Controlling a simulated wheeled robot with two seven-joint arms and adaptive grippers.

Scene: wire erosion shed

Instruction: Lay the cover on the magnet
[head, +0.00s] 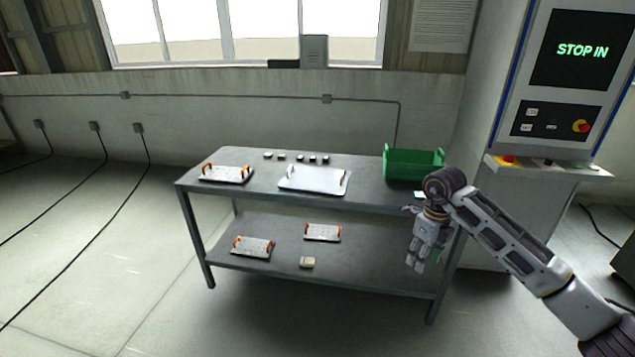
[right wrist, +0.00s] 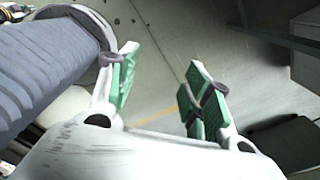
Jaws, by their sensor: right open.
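A pale, wide plate (head: 315,179) with rounded corners and upright handles at both ends lies on the middle of the bench top; it looks like the cover. A grey plate with orange handles (head: 226,175) lies left of it, apart from it. Two similar orange-handled plates lie on the lower shelf, one at the left (head: 252,247) and one near the middle (head: 322,233). I cannot tell which of these is the magnet. My right gripper (head: 427,264) points down by the bench's right end, open and empty. Its green-padded fingers stand apart in the right wrist view (right wrist: 160,85). My left gripper is not in view.
A green crate (head: 413,165) stands at the bench top's right end. Several small dark pieces (head: 297,157) line the back edge. A beige block (head: 307,263) sits on the lower shelf (head: 365,268). A machine cabinet (head: 500,215) stands to the right. Floor left of the bench is clear except for cables.

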